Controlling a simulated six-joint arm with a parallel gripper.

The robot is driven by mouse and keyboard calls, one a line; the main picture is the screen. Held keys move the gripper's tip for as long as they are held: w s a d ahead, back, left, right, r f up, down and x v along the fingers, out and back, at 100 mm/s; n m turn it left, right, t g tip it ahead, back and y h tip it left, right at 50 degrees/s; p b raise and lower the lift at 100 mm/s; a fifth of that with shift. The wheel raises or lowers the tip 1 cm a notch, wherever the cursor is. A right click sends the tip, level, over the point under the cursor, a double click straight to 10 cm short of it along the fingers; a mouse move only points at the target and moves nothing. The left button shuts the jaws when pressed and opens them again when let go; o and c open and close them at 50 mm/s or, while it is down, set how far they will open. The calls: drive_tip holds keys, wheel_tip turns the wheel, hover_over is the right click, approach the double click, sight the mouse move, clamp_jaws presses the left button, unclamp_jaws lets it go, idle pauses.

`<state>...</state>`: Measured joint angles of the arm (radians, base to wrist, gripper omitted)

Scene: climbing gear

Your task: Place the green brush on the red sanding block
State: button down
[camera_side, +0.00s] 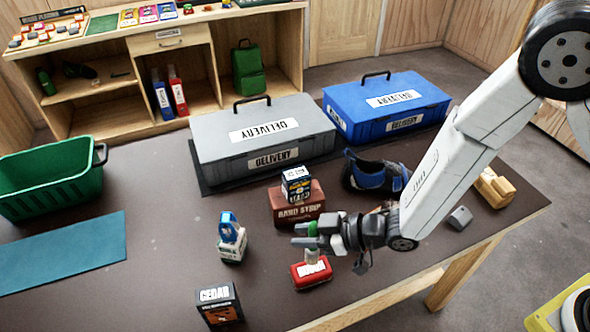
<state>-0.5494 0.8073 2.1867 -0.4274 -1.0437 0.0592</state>
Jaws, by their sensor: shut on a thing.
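The red sanding block (312,276) lies on the dark tabletop near the front, with pale lettering on its side. My gripper (305,236) reaches in from the right, directly above the block, with its fingers pointing left. It is shut on the green brush (312,228), whose green part shows between the fingers. The brush's pale lower end (312,256) points down just over the block's top. I cannot tell whether it touches the block. The fingers hide part of the brush.
A maroon box (298,212) with a small dark box (296,186) on top stands close behind my gripper. A blue-and-white item (231,240) and a CEDAR box (220,305) stand left. A climbing shoe (372,176) and grey case (262,140) are behind.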

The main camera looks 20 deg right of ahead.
drive_tip(key=shift+f, duration=1.55)
drive_tip(key=shift+f, duration=0.15)
drive_tip(key=shift+c, duration=2.3)
unclamp_jaws()
drive_tip(key=v, duration=1.2)
drive_tip(key=shift+r, duration=0.2)
